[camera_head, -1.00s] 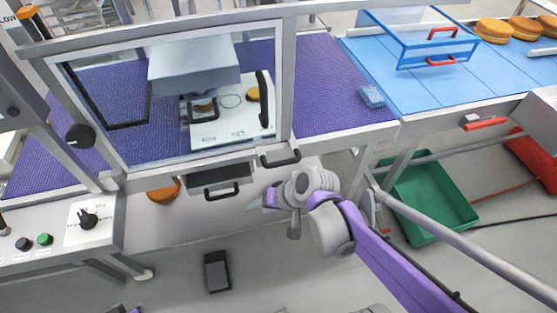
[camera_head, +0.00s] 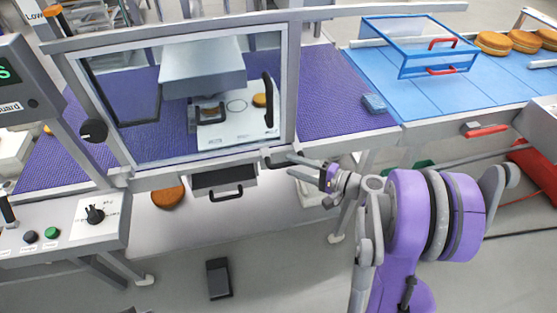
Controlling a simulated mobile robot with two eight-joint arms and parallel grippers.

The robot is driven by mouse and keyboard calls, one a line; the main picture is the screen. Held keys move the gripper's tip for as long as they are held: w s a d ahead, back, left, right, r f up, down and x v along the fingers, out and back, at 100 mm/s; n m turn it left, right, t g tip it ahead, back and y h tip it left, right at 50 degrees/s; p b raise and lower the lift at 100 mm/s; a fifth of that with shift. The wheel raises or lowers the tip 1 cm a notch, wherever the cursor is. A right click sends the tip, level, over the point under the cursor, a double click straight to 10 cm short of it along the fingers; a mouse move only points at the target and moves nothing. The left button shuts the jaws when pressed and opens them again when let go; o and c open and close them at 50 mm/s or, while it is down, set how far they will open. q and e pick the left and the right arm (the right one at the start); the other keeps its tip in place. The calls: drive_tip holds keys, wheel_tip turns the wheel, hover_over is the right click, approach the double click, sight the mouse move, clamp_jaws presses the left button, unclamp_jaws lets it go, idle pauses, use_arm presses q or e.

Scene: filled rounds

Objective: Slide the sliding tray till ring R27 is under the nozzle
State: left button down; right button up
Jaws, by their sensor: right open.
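The sliding tray (camera_head: 240,129) is a white plate behind the clear guard window (camera_head: 104,133), under a grey press head (camera_head: 202,69). The ring labels are too small to read, so I cannot tell which is R27. The nozzle itself is hidden. My right gripper (camera_head: 279,160) is open at the guard frame's lower right corner, over the dark handle there; contact is unclear. My left gripper is out of view.
A drawer with a black handle (camera_head: 226,193) hangs below the frame. A control panel with a dial (camera_head: 95,215) stands at the left. A blue conveyor (camera_head: 440,95) with a blue-framed cover (camera_head: 430,45) and several orange rounds (camera_head: 493,43) lies at the right.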

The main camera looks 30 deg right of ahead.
sight(283, 163)
drive_tip(key=x, duration=0.6)
drive_tip(key=shift+s, duration=0.1)
drive_tip(key=c, duration=0.8)
drive_tip(key=shift+a+f, duration=0.1)
clamp_jaws()
drive_tip(key=shift+s+a, duration=0.1)
